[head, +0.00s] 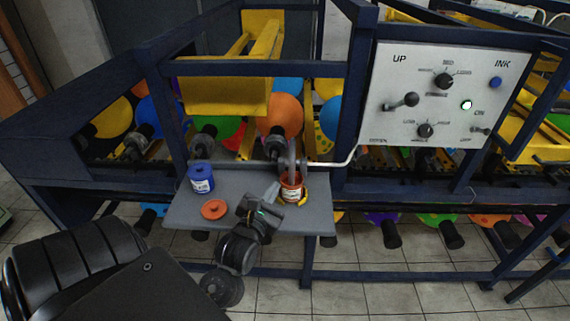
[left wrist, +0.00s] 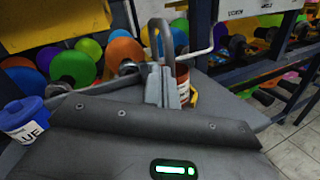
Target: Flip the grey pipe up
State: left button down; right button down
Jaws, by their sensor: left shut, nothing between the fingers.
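The grey pipe (head: 292,157) stands over an open red jar (head: 291,188), its lower end at or in the jar's mouth. In the left wrist view the grey pipe (left wrist: 178,30) shows as an arch behind my fingers. My left gripper (head: 273,190) is shut and empty, just left of the red jar and below the pipe. In the left wrist view its closed fingers (left wrist: 162,85) cover part of the pipe and of the red jar (left wrist: 183,82). I cannot tell whether the fingers touch the pipe. My right gripper is in neither view.
A grey shelf (head: 185,215) carries a closed blue jar (head: 201,178) and a loose orange-red lid (head: 214,209). A white tube (head: 335,163) runs right from the pipe. A control panel (head: 440,100) stands at upper right.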

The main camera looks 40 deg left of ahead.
aim_at(290, 162)
pick_arm(q)
jog(key=w+a+r+p, duration=0.1)
jog(key=w+r+p, duration=0.2)
jog(key=w, duration=0.3)
jog(key=shift+p, duration=0.4)
jog(key=shift+w, duration=0.2)
